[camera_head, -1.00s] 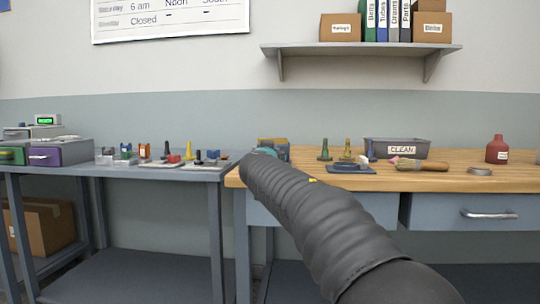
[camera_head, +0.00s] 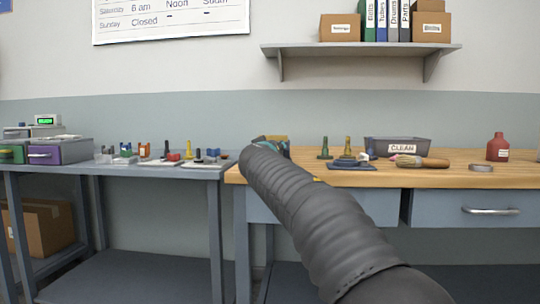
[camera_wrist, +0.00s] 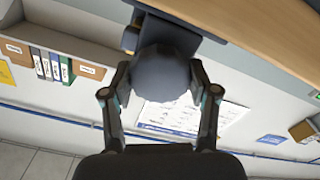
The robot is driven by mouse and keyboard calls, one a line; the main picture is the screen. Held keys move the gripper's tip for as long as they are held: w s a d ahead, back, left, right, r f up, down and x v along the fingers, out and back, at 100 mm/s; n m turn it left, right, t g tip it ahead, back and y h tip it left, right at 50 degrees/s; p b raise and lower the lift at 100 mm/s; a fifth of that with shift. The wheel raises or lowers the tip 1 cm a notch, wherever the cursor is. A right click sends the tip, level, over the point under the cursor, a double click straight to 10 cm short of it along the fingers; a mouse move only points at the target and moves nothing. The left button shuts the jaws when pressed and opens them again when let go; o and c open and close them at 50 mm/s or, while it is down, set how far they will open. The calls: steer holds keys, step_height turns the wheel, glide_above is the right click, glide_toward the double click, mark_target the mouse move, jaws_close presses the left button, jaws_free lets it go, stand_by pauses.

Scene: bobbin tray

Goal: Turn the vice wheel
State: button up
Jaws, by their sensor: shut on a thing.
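A grey, faceted, round piece, which looks like the vice wheel (camera_wrist: 163,75), sits between the fingers of my gripper (camera_wrist: 162,80) in the wrist view. My gripper is shut on it, one finger at each side. A darker grey-blue body (camera_wrist: 185,18), apparently the vice, joins it above, beside the wooden bench edge. In the head view my arm hides the wheel and most of the gripper. Only a teal and tan bit (camera_head: 275,140) shows past the arm's end at the bench's left end.
The wooden bench (camera_head: 450,178) holds a grey CLEAN bin (camera_head: 415,141), a brush (camera_head: 422,161), a red bottle (camera_head: 497,148) and green and brass pieces. A grey table (camera_head: 150,172) at left carries several small parts and drawer boxes. A shelf (camera_head: 360,46) hangs above.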

steer(key=n, duration=0.4)
steer(key=shift+n, duration=0.4)
steer(key=n, duration=0.5)
steer(key=shift+a, duration=0.1)
steer(key=n+p, duration=0.1)
steer(key=n, duration=0.4)
steer(key=n+p, duration=0.1)
steer(key=n, duration=0.4)
steer(key=shift+f+p, duration=0.1)
steer(key=shift+p, duration=0.3)
stand_by(0.9)
steer(key=o, duration=1.2)
